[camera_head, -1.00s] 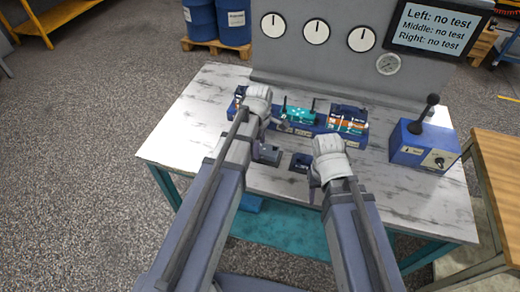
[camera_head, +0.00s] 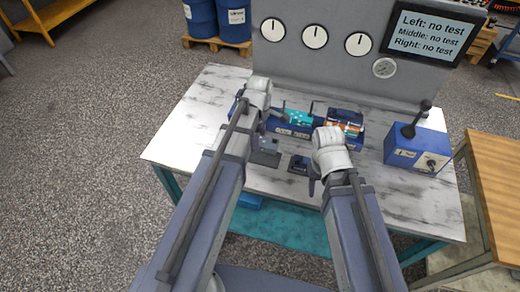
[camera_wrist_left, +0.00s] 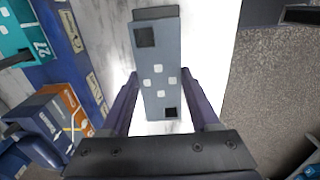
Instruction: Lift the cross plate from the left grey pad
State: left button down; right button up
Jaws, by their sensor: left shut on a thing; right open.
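The cross plate (camera_wrist_left: 157,60) is a grey bar with a dark square near each end and several pale squares between. In the left wrist view it lies between the two fingers of my left gripper (camera_wrist_left: 160,84), which is shut on it. In the head view my left gripper (camera_head: 262,132) is by the left end of the blue valve block, at a grey block (camera_head: 265,158). I cannot tell there how much of this block is pad and how much is plate. My right gripper (camera_head: 316,180) is open and empty, low over the table beside a dark pad (camera_head: 299,164).
The blue valve block (camera_head: 290,130) carries a teal valve (camera_head: 299,117) and an orange valve (camera_head: 347,128). A blue lever box (camera_head: 417,151) stands on the table's right. The gauge panel (camera_head: 345,69) rises behind. The table's right front (camera_head: 400,205) is clear.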

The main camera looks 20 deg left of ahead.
pick_arm(q)
jog(key=shift+r+p, duration=3.2)
jog(key=shift+r, duration=0.2)
jog(key=shift+w, duration=0.1)
